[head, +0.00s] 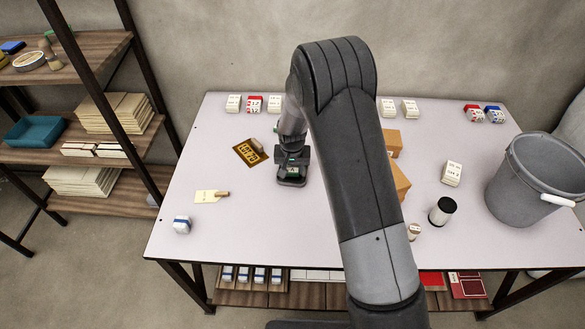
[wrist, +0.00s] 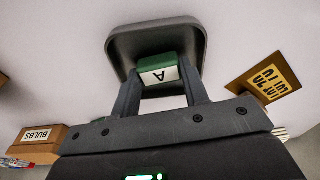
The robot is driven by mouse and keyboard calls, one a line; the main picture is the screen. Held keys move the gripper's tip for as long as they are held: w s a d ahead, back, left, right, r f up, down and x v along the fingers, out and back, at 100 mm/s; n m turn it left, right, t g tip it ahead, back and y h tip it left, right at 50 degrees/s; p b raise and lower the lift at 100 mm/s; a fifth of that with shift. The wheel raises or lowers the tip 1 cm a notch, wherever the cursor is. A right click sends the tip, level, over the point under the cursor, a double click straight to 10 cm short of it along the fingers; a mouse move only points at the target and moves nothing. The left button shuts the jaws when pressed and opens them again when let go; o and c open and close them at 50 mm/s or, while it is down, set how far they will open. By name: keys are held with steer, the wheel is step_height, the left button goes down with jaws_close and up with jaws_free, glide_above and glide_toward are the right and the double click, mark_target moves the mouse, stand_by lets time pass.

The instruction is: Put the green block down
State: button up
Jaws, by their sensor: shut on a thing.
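The green block, with a white label marked "A", is between my gripper's fingers in the wrist view (wrist: 154,66). My gripper (wrist: 160,85) is shut on it. A dark grey tray (wrist: 116,42) with a raised rim lies behind the block, which overlaps it in that view. I cannot tell whether the block touches the tray. In the head view my gripper (head: 292,160) is low over the left-centre of the table, at the dark tray (head: 291,183). The block is mostly hidden there by my gripper.
A yellow-and-black stencil plate (head: 248,153) lies left of the tray. A tan tag (head: 206,196) and a blue-and-white block (head: 182,225) lie nearer. Cardboard boxes (head: 400,182) stand right, partly behind my arm. A dark cup (head: 441,211) and grey bucket (head: 530,180) are farther right. White table (head: 260,230) is clear in front.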

steer(key=shift+f, duration=0.2)
steer(key=o, duration=1)
steer(key=shift+c, duration=0.2)
steer(key=shift+r, duration=0.1)
step_height(320, 180, up, 12)
steer(key=s, duration=0.1)
steer(key=shift+s, duration=0.35)
